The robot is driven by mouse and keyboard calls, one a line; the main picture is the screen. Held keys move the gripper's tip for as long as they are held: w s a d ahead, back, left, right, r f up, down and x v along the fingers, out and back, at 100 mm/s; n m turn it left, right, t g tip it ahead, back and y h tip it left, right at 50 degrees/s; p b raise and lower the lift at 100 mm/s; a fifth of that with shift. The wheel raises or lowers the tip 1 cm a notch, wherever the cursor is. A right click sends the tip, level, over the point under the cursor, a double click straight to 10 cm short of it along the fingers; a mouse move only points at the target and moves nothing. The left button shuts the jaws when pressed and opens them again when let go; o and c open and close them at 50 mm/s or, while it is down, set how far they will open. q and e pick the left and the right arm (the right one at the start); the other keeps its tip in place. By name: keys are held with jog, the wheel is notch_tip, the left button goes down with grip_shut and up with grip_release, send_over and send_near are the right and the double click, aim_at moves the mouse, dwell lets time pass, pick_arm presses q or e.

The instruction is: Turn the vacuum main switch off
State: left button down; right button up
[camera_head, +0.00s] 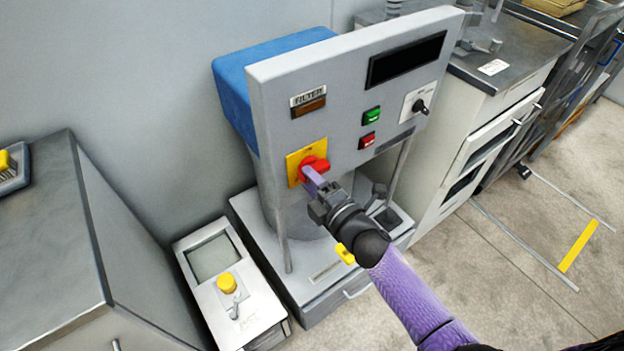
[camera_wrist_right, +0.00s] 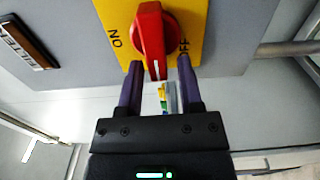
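The vacuum main switch is a red rotary knob (camera_head: 315,165) on a yellow plate (camera_head: 294,160), on the front of the grey control panel (camera_head: 345,75). In the right wrist view the knob (camera_wrist_right: 151,35) has its bar pointing down the picture, between the ON and OFF labels on the plate (camera_wrist_right: 188,15). My right gripper (camera_head: 309,176) is right at the knob. In the right wrist view the gripper (camera_wrist_right: 160,63) is open, with one purple finger on each side of the bar's end and gaps visible. My left gripper is out of view.
Green (camera_head: 371,115) and red (camera_head: 367,141) buttons and a small black selector (camera_head: 420,106) sit on the panel to the right. A FILTER lamp (camera_head: 309,106) is above the switch. A low box with a yellow button (camera_head: 227,283) stands at lower left.

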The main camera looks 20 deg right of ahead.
jog(key=shift+o, duration=0.5)
jog(key=p+v, duration=0.1)
jog(key=v, duration=0.9)
jog(key=shift+p, duration=0.3)
jog(key=shift+r, duration=0.1)
